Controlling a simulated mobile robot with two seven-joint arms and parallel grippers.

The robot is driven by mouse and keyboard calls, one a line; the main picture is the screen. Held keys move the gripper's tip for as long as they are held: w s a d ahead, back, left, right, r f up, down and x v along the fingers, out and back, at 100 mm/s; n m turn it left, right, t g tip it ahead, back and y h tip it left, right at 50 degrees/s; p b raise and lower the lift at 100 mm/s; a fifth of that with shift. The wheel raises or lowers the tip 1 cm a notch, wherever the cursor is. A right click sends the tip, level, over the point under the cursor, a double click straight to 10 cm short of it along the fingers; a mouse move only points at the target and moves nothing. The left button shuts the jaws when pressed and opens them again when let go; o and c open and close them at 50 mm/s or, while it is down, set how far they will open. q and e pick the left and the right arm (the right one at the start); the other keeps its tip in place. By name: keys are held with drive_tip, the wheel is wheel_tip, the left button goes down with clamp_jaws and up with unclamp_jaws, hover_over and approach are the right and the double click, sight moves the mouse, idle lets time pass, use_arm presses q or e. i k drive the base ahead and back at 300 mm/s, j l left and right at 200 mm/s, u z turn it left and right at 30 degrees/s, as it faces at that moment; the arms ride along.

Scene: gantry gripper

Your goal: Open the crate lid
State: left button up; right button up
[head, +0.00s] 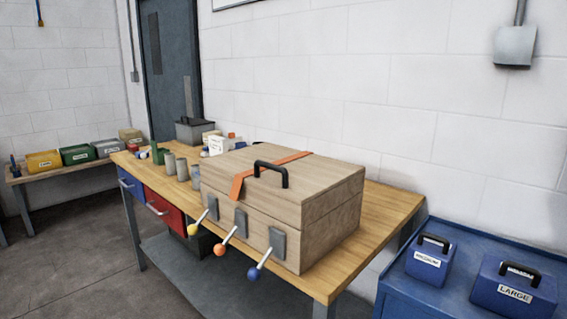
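A wooden crate (325,218) stands on the near part of the wooden workbench in the head view. Its lid (318,179) lies flat and closed on the body, with a black handle (271,170) and an orange strap (238,186) across the top. The crate's front carries three grey latch plates with levers: one with a yellow knob (193,229), one with an orange knob (219,249) and one with a blue knob (253,273). All three levers stick out and down from the front. Neither of my grippers shows in this view.
The workbench (388,222) holds grey cylinders (182,168) and small boxes behind the crate. A blue cabinet (402,291) at right carries blue cases marked MEDIUM (428,260) and LARGE (513,288). A side bench with bins (76,154) stands far left. The floor (85,260) at left is clear.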

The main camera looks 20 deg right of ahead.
sight(295, 187)
drive_tip(key=z, duration=0.65)
drive_tip(key=i+j+z, duration=0.2)
drive_tip(key=j+z, duration=0.25)
drive_tip(key=i+j+z, duration=0.2)
drive_tip(key=z, duration=0.3)
drive_tip(key=i+j+z, duration=0.15)
drive_tip(key=j, duration=0.35)
drive_tip(key=j+z, duration=0.2)
drive_tip(key=j, duration=0.95)
drive_tip(key=i+j, duration=0.15)
drive_tip(key=j, duration=0.55)
drive_tip(key=l+u, duration=0.3)
drive_tip(key=l, duration=0.35)
drive_tip(key=k+l+u, duration=0.25)
drive_tip(key=l, duration=0.4)
drive_tip(key=i, duration=0.1)
